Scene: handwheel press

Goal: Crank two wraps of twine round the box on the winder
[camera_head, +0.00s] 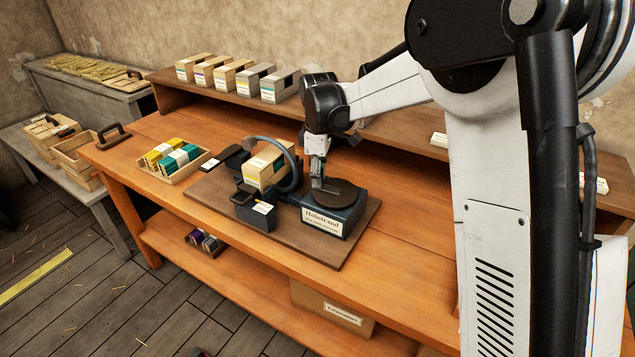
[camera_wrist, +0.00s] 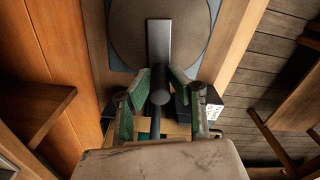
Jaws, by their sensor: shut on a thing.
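The winder sits on a dark board (camera_head: 215,205) on the orange workbench. Its dark round crank disc (camera_head: 342,194) tops a blue-grey base with a paper label (camera_head: 322,222). A pale box (camera_head: 262,168) stands inside the dark hoop (camera_head: 293,160) left of the disc. My gripper (camera_head: 318,180) points down at the disc's left part. In the wrist view my gripper (camera_wrist: 160,100) is shut on the dark upright crank handle (camera_wrist: 162,97), at the end of a grey bar (camera_wrist: 159,42) across the disc (camera_wrist: 122,28). I cannot make out any twine on the box.
A dark bin (camera_head: 255,212) stands in front of the box. A tray (camera_head: 170,170) of yellow and green packs lies to the left. Several boxes (camera_head: 232,75) line the rear shelf. Bare bench (camera_head: 210,128) lies behind the winder.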

